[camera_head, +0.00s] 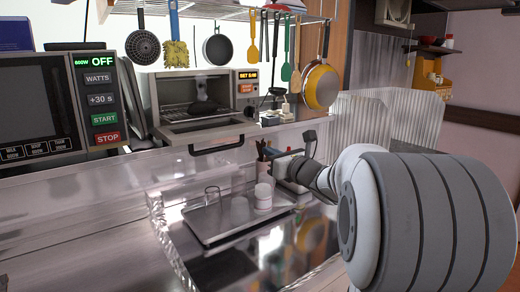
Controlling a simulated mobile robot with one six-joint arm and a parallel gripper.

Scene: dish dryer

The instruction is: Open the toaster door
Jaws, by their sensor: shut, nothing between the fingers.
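The toaster oven (248,75) stands on the back counter, left of centre, with a lit display on its right side. Its door (205,131) is folded down and outward, so the cavity and a rack (180,108) show. The dark door handle (216,146) is at the door's front edge. My gripper (288,167) is to the right of the door and nearer to me, apart from the handle. It is small and partly hidden by my wrist; it is shut and empty.
A clear dish dryer (165,215) with a metal tray (205,238), a glass and white cups stands in front of the toaster. A microwave (60,105) is at left. Utensils and pans (320,86) hang from a rack above.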

